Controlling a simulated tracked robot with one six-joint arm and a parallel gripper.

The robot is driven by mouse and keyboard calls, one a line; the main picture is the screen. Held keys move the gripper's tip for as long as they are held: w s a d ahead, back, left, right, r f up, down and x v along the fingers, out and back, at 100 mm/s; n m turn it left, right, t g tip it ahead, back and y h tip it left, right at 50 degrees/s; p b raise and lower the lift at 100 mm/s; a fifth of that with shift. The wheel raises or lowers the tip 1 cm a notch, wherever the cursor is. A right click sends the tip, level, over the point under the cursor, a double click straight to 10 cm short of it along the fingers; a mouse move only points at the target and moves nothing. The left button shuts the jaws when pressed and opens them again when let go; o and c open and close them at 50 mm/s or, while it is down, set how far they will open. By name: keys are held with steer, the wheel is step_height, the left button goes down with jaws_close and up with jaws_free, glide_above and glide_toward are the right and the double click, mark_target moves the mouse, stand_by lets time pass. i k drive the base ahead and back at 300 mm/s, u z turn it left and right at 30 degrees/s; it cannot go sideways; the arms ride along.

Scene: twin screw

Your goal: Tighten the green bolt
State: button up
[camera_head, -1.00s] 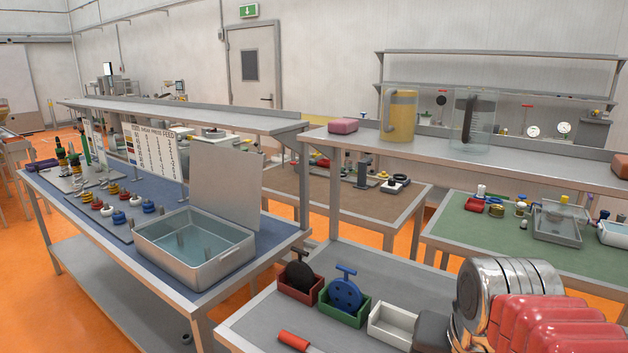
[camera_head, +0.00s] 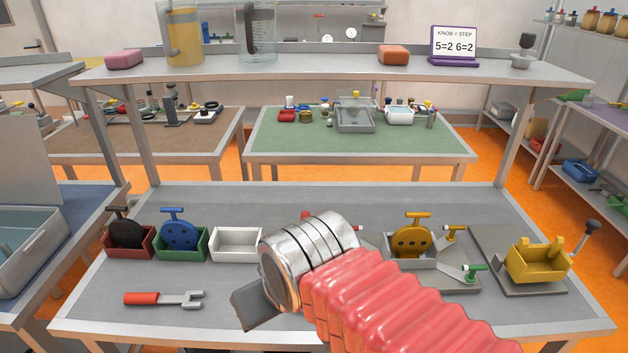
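A small green-headed part (camera_head: 474,268), which may be the green bolt, sits at the right front of a grey fixture plate (camera_head: 455,288). A yellow disc with holes (camera_head: 412,240) stands upright in a pale tray on that plate. My silver and red arm crosses the middle of the view and covers the plate's left part. A dark grey piece at its end, my gripper (camera_head: 258,306), is left of the fixture, over the front of the bench. Its fingers cannot be made out.
A red-handled forked tool (camera_head: 165,299) lies at the bench's front left. A red bin (camera_head: 130,245) and a green bin (camera_head: 182,245) hold discs; a white bin (camera_head: 237,243) looks empty. A yellow block (camera_head: 537,262) stands on a plate at right. A shelf (camera_head: 330,70) spans behind.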

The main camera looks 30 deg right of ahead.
mark_target(470, 277)
steer(key=z, duration=1.85)
steer(key=k, duration=0.5)
steer(key=z, duration=0.35)
steer(key=i, duration=0.5)
steer(key=u, duration=0.05)
